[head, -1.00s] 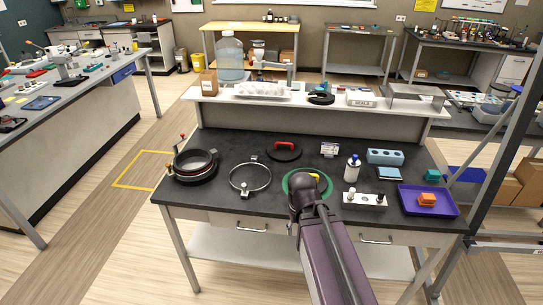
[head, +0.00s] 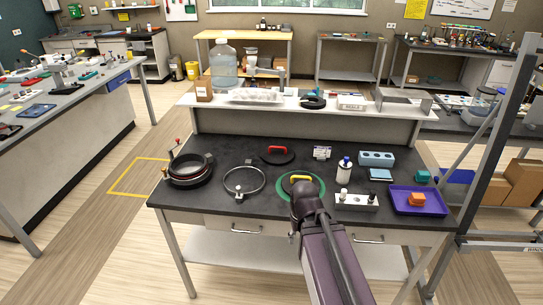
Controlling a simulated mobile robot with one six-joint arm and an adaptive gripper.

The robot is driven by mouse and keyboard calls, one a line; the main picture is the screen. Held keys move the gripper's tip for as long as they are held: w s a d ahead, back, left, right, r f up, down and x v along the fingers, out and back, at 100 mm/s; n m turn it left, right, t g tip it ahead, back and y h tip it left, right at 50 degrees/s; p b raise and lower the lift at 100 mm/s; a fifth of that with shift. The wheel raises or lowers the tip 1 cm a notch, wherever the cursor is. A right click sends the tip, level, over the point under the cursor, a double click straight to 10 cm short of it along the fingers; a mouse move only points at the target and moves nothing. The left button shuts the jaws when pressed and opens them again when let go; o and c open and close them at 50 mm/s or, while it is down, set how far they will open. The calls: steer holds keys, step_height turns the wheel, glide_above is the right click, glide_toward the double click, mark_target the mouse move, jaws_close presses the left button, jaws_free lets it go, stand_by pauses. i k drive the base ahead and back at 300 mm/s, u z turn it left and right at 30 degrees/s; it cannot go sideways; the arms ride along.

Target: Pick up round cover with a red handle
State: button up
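The round cover with a red handle (head: 277,155) is a flat black disc lying on the dark bench top (head: 215,208), toward the back middle. A second black round cover with a yellow handle (head: 299,185) lies on a green ring (head: 283,197), in front and to the right of the red-handled one. My arm reaches in from the bottom of the head view, and its end hides part of the yellow-handled cover and green ring. My gripper's fingers are hidden behind the arm.
A black ring port with red knobs (head: 188,170) and a metal clamp ring (head: 244,181) are at left. At right are a white-blue bottle (head: 344,170), a white holder (head: 356,202), a blue block (head: 376,159) and a purple tray (head: 418,200). A raised shelf (head: 300,112) runs behind.

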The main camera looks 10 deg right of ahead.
mark_target(276, 154)
steer(key=z, duration=0.1)
steer(key=i, duration=0.95)
steer(key=u, duration=0.1)
